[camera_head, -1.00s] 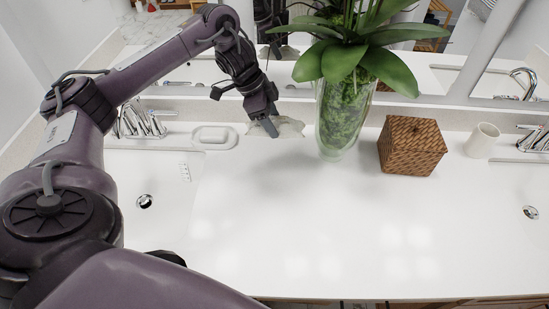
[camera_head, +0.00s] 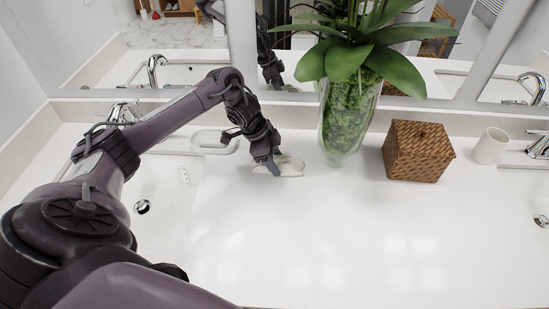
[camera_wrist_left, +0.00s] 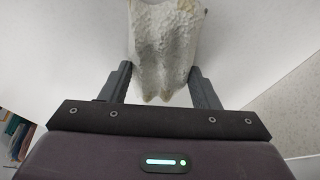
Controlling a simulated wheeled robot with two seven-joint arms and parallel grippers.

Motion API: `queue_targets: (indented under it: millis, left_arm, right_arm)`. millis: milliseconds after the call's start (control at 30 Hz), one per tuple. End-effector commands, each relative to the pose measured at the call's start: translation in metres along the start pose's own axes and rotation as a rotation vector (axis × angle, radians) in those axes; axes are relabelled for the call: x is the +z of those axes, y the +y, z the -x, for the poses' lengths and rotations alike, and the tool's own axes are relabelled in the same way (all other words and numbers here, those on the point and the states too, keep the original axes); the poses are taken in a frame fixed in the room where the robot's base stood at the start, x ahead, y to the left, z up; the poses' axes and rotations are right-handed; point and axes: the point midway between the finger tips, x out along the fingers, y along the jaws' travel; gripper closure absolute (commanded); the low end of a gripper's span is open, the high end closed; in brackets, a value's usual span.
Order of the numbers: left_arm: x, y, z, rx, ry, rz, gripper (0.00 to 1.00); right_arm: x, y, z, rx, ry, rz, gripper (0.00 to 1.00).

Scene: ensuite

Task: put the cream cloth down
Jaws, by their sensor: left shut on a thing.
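My left gripper (camera_head: 272,167) is shut on the cream cloth (camera_head: 291,166), low over the white counter (camera_head: 300,220), between the soap dish and the glass vase. I cannot tell for sure whether the cloth touches the counter. In the left wrist view the cloth (camera_wrist_left: 163,45) is a pale, bumpy, folded piece between the two dark fingers of my gripper (camera_wrist_left: 163,85). My right gripper is not in view.
A glass vase with a green plant (camera_head: 348,115) stands right of the cloth. A woven brown box (camera_head: 418,150) and a white cup (camera_head: 490,146) are further right. A white soap dish (camera_head: 215,142) lies left, by the sink (camera_head: 150,185). The front middle counter is clear.

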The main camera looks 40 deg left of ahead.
Motion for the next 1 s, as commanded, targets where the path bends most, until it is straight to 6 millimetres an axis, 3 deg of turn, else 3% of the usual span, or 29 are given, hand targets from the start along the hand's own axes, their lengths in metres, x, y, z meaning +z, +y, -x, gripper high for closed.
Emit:
queue_targets:
  millis: [167,200,367,733,867,1000]
  left_arm:
    - [0.001,0.0,-0.002,0.0,0.0,0.0,0.62]
    - [0.001,0.0,-0.002,0.0,0.0,0.0,0.42]
    - [0.001,0.0,-0.002,0.0,0.0,0.0,0.22]
    - [-0.001,-0.001,0.006,-0.002,0.001,-0.002,0.22]
    - [0.0,-0.002,0.025,-0.005,0.0,-0.002,0.22]
    - [0.0,-0.002,0.059,-0.006,-0.001,-0.003,0.22]
  right_arm:
    - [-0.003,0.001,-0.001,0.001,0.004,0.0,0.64]
    - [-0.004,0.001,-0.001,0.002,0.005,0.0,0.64]
    - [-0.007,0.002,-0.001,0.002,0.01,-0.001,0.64]
    - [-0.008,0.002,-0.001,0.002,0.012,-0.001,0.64]
    - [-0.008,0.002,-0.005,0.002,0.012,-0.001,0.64]
    - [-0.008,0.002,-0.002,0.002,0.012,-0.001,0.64]
